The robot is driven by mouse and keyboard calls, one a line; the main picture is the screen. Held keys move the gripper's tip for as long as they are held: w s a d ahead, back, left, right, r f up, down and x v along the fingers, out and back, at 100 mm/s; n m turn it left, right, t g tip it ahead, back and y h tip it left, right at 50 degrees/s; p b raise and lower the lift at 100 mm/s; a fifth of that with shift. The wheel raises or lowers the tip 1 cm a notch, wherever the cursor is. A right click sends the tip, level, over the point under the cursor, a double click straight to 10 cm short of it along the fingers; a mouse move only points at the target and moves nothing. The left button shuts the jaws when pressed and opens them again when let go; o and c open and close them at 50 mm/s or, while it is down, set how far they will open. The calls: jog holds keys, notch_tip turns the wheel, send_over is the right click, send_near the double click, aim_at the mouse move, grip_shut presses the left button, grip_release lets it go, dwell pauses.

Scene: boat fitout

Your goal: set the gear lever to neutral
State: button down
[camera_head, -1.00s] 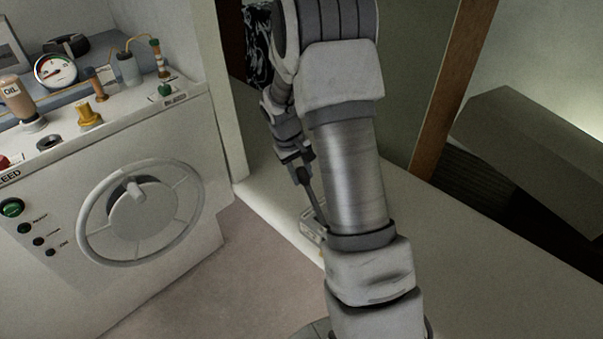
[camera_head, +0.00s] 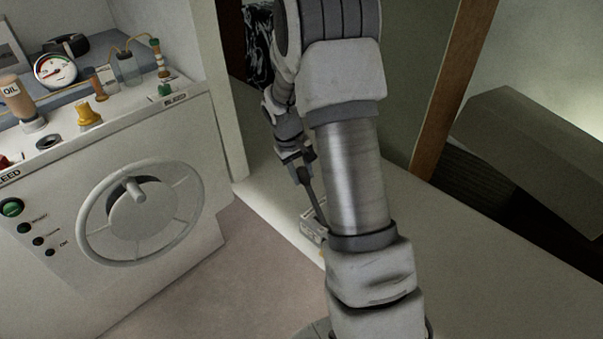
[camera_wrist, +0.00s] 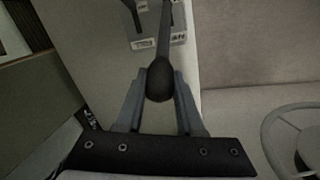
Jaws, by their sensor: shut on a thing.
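The gear lever (camera_wrist: 166,38) shows in the wrist view as a grey shaft with a dark rounded knob (camera_wrist: 159,80). My gripper (camera_wrist: 160,82) is shut on the knob, with one finger on each side of it. The shaft runs up the picture from the knob to a labelled plate (camera_wrist: 143,44) on a pale surface. In the head view the lever (camera_head: 311,188) is a thin dark rod beside my arm, and my gripper (camera_head: 301,163) is small there. My arm hides part of the lever's base (camera_head: 310,230). The plate's lettering is too small to read surely.
A white console (camera_head: 60,290) with a handwheel (camera_head: 140,212), gauge (camera_head: 56,70), bottles and knobs stands at the left. A wooden post (camera_head: 450,90) and a dark box (camera_head: 535,150) are at the right. The pale bench top (camera_head: 480,250) is clear.

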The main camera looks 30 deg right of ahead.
jog(key=s+t, duration=0.1)
jog(key=s+d+r+t, duration=0.1)
jog(key=s, duration=0.1)
jog(key=s+r+t+y+b, duration=0.1)
jog(key=s, duration=0.1)
jog(key=shift+d+r, duration=0.1)
jog(key=shift+d, duration=0.3)
jog(key=shift+s+d+r, duration=0.1)
jog(key=shift+s+d, duration=0.15)
jog(key=shift+s, duration=0.4)
jog(key=shift+s+d+r, duration=0.1)
jog(key=shift+s+d, duration=0.15)
jog(key=shift+s, duration=0.45)
jog(key=shift+s+d, duration=0.25)
jog(key=shift+s, duration=0.4)
jog(key=c, duration=0.5)
grip_release()
jog(key=shift+r, duration=0.1)
